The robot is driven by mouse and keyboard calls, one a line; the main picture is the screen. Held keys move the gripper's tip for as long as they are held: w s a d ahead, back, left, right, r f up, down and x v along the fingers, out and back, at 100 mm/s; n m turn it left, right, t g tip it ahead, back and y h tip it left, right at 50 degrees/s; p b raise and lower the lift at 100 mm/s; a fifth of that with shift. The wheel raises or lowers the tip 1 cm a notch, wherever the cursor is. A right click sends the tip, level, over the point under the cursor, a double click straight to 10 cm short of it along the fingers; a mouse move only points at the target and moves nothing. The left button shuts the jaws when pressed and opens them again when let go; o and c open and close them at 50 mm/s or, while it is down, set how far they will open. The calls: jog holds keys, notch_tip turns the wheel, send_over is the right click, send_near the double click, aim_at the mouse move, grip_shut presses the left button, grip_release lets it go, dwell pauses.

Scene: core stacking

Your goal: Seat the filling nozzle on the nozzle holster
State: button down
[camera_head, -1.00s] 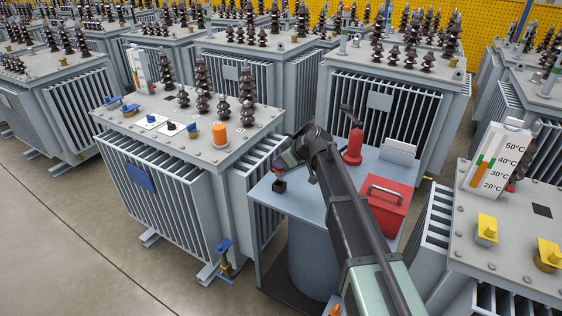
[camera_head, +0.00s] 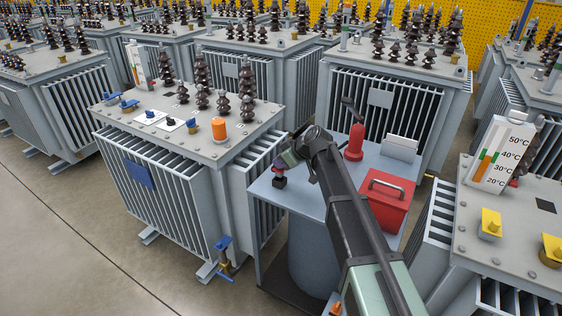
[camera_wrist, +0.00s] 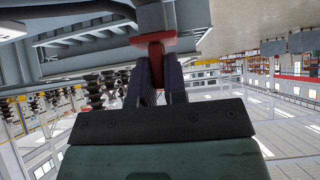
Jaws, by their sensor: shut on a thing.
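My gripper (camera_head: 282,160) is over the left corner of the blue-grey work table. In the wrist view my gripper (camera_wrist: 158,60) has its two dark fingers shut on a red part with a grey body beyond it, which I take as the filling nozzle (camera_wrist: 154,44). In the head view the red nozzle (camera_head: 278,169) shows small below the gripper. A small black block (camera_head: 280,183), apparently the nozzle holster, stands on the table corner directly under it. The nozzle is very close above the block; I cannot tell whether they touch.
The table (camera_head: 305,202) also carries a red toolbox (camera_head: 388,200), a red can with a black spout (camera_head: 355,143) and a white holder (camera_head: 400,148). A transformer with an orange cap (camera_head: 219,129) stands close on the left, another with a temperature gauge (camera_head: 498,155) on the right.

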aim_at(281, 170)
jog(key=shift+f+b, duration=1.85)
jog(key=shift+b, duration=0.05)
jog(key=c, duration=1.1)
grip_release()
jog(key=p+v, duration=0.7)
jog(key=v, duration=0.3)
jog(key=shift+d+r+p, duration=0.25)
jog(key=shift+r+p, duration=0.05)
jog(key=shift+s, duration=0.1)
